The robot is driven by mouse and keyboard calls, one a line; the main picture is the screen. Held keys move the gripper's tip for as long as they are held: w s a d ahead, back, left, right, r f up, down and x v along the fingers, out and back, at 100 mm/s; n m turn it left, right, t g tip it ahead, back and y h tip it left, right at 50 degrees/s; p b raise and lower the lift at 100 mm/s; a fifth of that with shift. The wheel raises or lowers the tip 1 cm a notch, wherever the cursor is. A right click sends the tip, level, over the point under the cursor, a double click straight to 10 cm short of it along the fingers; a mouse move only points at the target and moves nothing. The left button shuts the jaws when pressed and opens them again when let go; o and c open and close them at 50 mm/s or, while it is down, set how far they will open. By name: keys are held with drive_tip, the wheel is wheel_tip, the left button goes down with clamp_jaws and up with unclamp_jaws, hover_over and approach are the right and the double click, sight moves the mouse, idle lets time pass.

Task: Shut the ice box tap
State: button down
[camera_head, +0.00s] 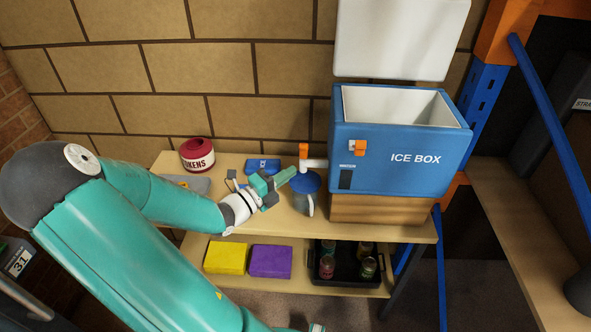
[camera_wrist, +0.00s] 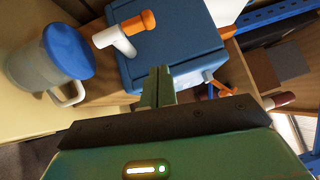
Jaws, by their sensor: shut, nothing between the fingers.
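The blue ice box (camera_head: 395,165) stands on a wooden block on the shelf unit, its white lid (camera_head: 400,40) open. Its white tap (camera_head: 316,163) sticks out on the left side with an orange handle (camera_head: 303,151) that stands up in the head view. The wrist view shows the tap's white spout (camera_wrist: 112,37) and orange handle (camera_wrist: 137,22) beyond my fingers. A jug with a blue lid (camera_head: 306,183) stands just below the tap; it also shows in the wrist view (camera_wrist: 66,52). My gripper (camera_head: 290,173) is shut and empty, left of the tap, apparently apart from it. It also shows in the wrist view (camera_wrist: 158,78).
A red tin (camera_head: 197,155) and a blue box (camera_head: 262,165) stand at the back of the top shelf (camera_head: 385,230). The lower shelf holds a yellow block (camera_head: 226,256), a purple block (camera_head: 271,261) and a black tray (camera_head: 325,279) with jars. A blue-and-orange rack stands right.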

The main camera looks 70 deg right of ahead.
drive_tip(key=v, duration=0.7)
drive_tip(key=shift+r, duration=0.4)
drive_tip(key=shift+w, duration=0.1)
